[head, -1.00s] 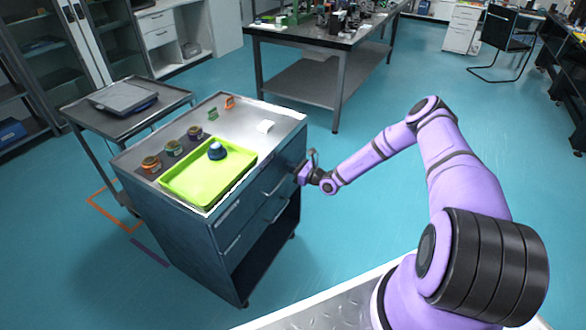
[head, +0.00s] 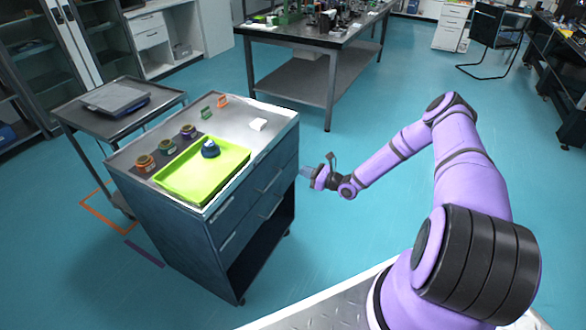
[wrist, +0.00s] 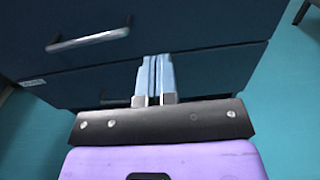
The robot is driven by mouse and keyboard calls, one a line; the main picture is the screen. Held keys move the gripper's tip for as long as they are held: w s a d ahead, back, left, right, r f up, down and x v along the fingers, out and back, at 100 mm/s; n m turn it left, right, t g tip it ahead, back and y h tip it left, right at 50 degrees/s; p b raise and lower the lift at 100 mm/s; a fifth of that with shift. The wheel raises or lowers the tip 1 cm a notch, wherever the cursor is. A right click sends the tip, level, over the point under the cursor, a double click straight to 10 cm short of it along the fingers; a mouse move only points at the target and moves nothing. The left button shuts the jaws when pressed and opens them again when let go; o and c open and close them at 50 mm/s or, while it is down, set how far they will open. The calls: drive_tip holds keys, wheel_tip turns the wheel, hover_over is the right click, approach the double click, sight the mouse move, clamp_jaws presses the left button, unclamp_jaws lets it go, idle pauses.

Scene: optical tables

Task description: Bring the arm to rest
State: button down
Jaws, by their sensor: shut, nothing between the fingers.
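My purple arm reaches from the lower right of the head view towards the drawer side of a dark blue cabinet (head: 190,240). My gripper (head: 305,171) is beside that side, just right of the cabinet. In the wrist view my gripper (wrist: 155,62) has its two pale blue fingers together, with nothing between them. The fingers point at the drawer fronts (wrist: 205,25), below and right of a metal handle (wrist: 88,40). The gripper is not on the handle. All drawers in view look shut.
On the cabinet top are a lime green tray (head: 180,187) holding a dark blue object with a pale top (head: 210,149), several small coloured items and a white block (head: 258,124). A side cart (head: 70,115) stands left, a workbench (head: 300,35) behind. Floor right of the cabinet is clear.

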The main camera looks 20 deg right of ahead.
drive_tip(key=s+a+r+n+g, duration=0.2)
drive_tip(key=s+r+n+g, duration=0.15)
drive_tip(key=r+n, duration=0.45)
drive_tip(key=s+a+r+n+g, duration=0.25)
drive_tip(key=r+g, duration=0.25)
drive_tip(key=r, duration=0.6)
drive_tip(key=s+a+r+n+g, duration=0.2)
drive_tip(key=r+n+g, duration=0.3)
drive_tip(key=r, duration=0.5)
drive_tip(key=s+a+r+n+h, duration=0.2)
drive_tip(key=s+r+n+h, duration=0.15)
drive_tip(key=s+r, duration=0.35)
drive_tip(key=s+a+r+n+h, duration=0.2)
drive_tip(key=s+r+n, duration=0.25)
drive_tip(key=r, duration=0.55)
drive_tip(key=s+d+r+n+t+h, duration=0.1)
drive_tip(key=s+r, duration=0.4)
drive_tip(key=s, duration=0.6)
drive_tip(key=s+d+r+n+t+h, duration=0.1)
drive_tip(key=s+r+n+t+h, duration=0.2)
drive_tip(key=s+r, duration=0.3)
drive_tip(key=s+n+h, duration=0.1)
drive_tip(key=s, duration=0.4)
drive_tip(key=shift+d, duration=0.25)
drive_tip(key=shift+s+t+h, duration=0.1)
drive_tip(key=shift+t+h, duration=0.15)
